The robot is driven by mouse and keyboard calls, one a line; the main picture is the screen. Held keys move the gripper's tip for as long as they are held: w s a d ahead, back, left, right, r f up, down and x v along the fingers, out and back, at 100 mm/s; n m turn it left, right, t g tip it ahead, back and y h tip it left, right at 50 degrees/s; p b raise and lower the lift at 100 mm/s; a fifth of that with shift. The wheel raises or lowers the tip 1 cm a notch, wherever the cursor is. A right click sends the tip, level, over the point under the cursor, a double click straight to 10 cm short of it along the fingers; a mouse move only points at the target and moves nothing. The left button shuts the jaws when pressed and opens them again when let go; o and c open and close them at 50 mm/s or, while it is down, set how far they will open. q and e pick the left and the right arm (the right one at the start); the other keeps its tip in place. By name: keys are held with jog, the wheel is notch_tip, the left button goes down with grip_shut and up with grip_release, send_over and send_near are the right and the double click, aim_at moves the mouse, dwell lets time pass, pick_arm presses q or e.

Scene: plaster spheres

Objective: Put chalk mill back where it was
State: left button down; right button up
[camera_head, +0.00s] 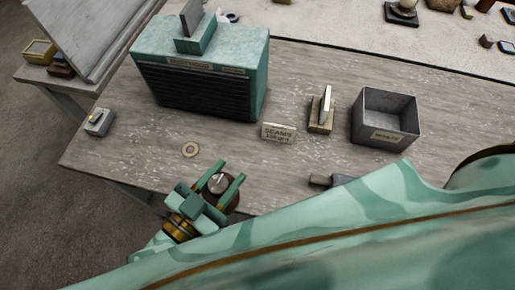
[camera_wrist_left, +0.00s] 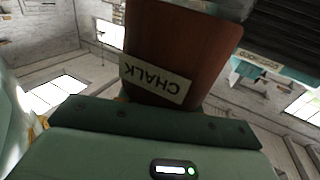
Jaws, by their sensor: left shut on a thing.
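The chalk mill (camera_head: 218,184) is a dark red-brown body with a pale, knobbed top in the head view. My left gripper (camera_head: 231,172) is shut on it near the table's front edge, with one finger on each side. In the left wrist view the mill (camera_wrist_left: 177,50) shows large, with a label reading CHALK upside down. A green bar of my gripper (camera_wrist_left: 150,122) crosses below it. A pale flat ring (camera_head: 190,150) lies on the grey table (camera_head: 330,65), up and left of the mill. My right gripper is not in view.
A teal slatted cabinet (camera_head: 200,82) stands at the back left. A small sign (camera_head: 279,132), a block with an upright plate (camera_head: 321,112) and an open grey bin (camera_head: 385,117) stand to the right. A small grey box (camera_head: 99,122) is at the left edge. Bare table surrounds the ring.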

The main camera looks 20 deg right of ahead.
pick_arm(q)
jog(key=w+d+f+b, duration=0.5)
jog(key=w+d+f, duration=0.3)
jog(key=f, duration=0.4)
jog(key=shift+w+d+f, duration=0.2)
jog(key=shift+w+d, duration=0.05)
jog(key=shift+w, duration=0.5)
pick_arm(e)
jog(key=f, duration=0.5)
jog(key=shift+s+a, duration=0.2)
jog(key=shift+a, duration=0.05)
pick_arm(q)
jog(key=shift+f, duration=0.15)
jog(key=c, duration=0.9)
grip_release()
jog(key=shift+c, duration=0.2)
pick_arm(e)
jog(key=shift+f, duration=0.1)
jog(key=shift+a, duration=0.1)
